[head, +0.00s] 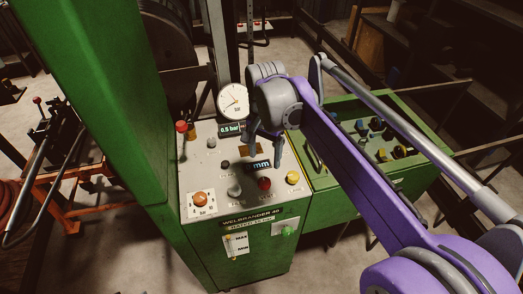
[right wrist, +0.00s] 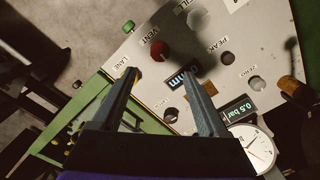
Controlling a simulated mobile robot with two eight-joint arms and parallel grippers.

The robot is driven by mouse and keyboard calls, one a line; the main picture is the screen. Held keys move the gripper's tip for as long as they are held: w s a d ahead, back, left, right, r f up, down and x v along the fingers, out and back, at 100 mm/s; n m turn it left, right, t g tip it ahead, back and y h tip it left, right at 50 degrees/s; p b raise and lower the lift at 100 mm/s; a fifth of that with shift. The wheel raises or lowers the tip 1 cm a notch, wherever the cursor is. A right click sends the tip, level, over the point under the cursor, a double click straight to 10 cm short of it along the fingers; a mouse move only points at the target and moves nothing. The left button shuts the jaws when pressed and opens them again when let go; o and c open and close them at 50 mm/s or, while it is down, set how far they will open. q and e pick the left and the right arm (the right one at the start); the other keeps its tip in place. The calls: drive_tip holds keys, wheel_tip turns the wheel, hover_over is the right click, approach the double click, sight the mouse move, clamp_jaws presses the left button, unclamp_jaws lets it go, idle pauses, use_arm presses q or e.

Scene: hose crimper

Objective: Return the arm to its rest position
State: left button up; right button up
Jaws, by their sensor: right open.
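My right arm, purple and grey, reaches in from the lower right in the head view. Its right gripper (head: 265,150) hangs over the control panel (head: 215,175) of the green machine, fingers pointing down. In the right wrist view the gripper (right wrist: 158,76) has its two dark fingers apart with nothing between them. Beyond the fingers are the red knob (right wrist: 160,50) marked VENT and the small mm display (right wrist: 177,78). I cannot tell how high the fingertips are above the panel. My left gripper is not in view.
A round dial gauge (head: 233,101) and a 0.5 bar display (head: 230,129) stand at the panel's back. A red-topped lever (head: 181,127) rises at its left. A green tray (head: 325,185) with several small parts adjoins on the right. A tall green column (head: 105,80) rises left.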

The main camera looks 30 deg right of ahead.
drive_tip(key=s+a+f+n+t, duration=0.2)
drive_tip(key=s+a+f+n, duration=0.1)
drive_tip(key=s+f+n, duration=0.3)
drive_tip(key=s+a+f+n+t, duration=0.3)
drive_tip(key=s+f+n, duration=0.2)
drive_tip(key=s+f, duration=0.2)
drive_tip(key=shift+s+a+n+t, duration=0.3)
drive_tip(key=shift+s+a+n, duration=0.1)
drive_tip(key=shift+s, duration=0.5)
